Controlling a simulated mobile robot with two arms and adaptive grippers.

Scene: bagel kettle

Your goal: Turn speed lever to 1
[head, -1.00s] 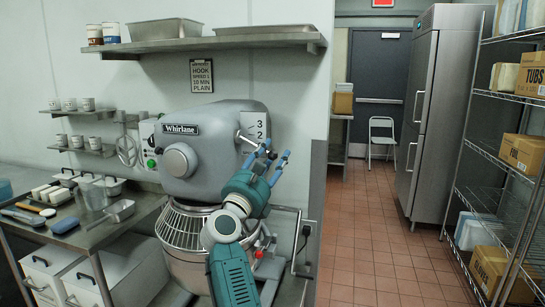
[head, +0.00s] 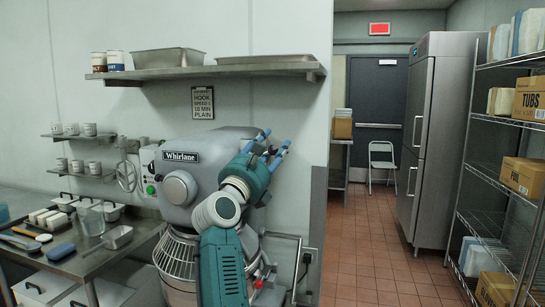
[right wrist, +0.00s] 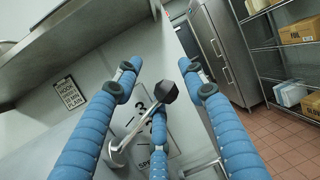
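The grey Whirlane mixer (head: 180,188) stands against the wall in the head view. Its speed lever (right wrist: 168,93), a metal rod with a black knob, shows in the right wrist view; the arm hides it in the head view. Behind it is the white speed plate (right wrist: 147,98), with a 3 readable near its top and the lower numbers partly covered. My right gripper (head: 274,143) is at the mixer's upper right side. In the right wrist view its blue fingers (right wrist: 163,80) are spread, with the knob between them and no clear contact. My left gripper is out of view.
A steel shelf (head: 215,70) with pans overhangs the mixer above my right gripper. A wall sign (head: 202,103) reads hook, speed 1, 10 min, plain. A table (head: 85,262) with tools stands left of the mixer. The tiled floor (head: 375,240) on the right is open.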

